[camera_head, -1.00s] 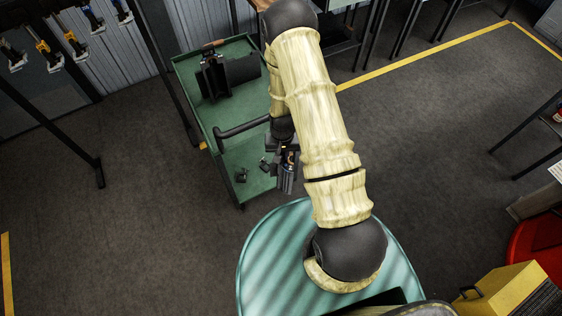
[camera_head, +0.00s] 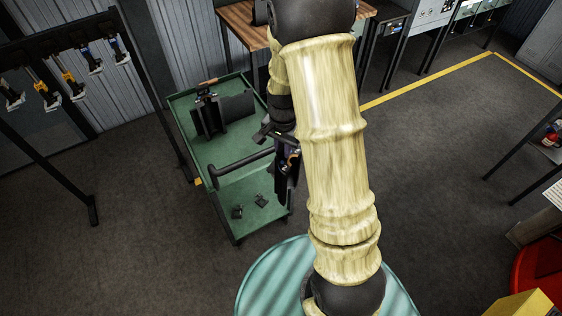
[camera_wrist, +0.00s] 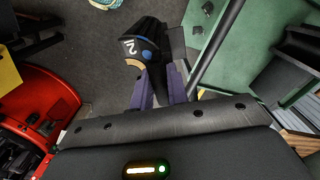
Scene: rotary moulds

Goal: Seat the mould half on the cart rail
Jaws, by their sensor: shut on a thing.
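The mould half (camera_wrist: 140,52) is a dark curved piece with a white "2", a blue dot and a tan inner curve. My gripper (camera_wrist: 158,82), with purple fingers, is shut on it in the wrist view. In the head view my gripper (camera_head: 287,172) hangs at the right side of the green cart (camera_head: 181,122), near the right end of a black bar (camera_head: 243,158) across it. The held piece is partly hidden there by my arm. A black upright fixture (camera_head: 208,112) with a dark rounded block (camera_head: 238,106) stands on the cart's upper tray. I cannot tell which part is the rail.
Two small dark pieces (camera_head: 248,206) lie on the cart's near green surface. A rack with hanging clamps (camera_head: 70,75) stands left, a wooden-topped bench (camera_head: 240,22) behind the cart. Grey floor (camera_head: 440,160) is open to the right.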

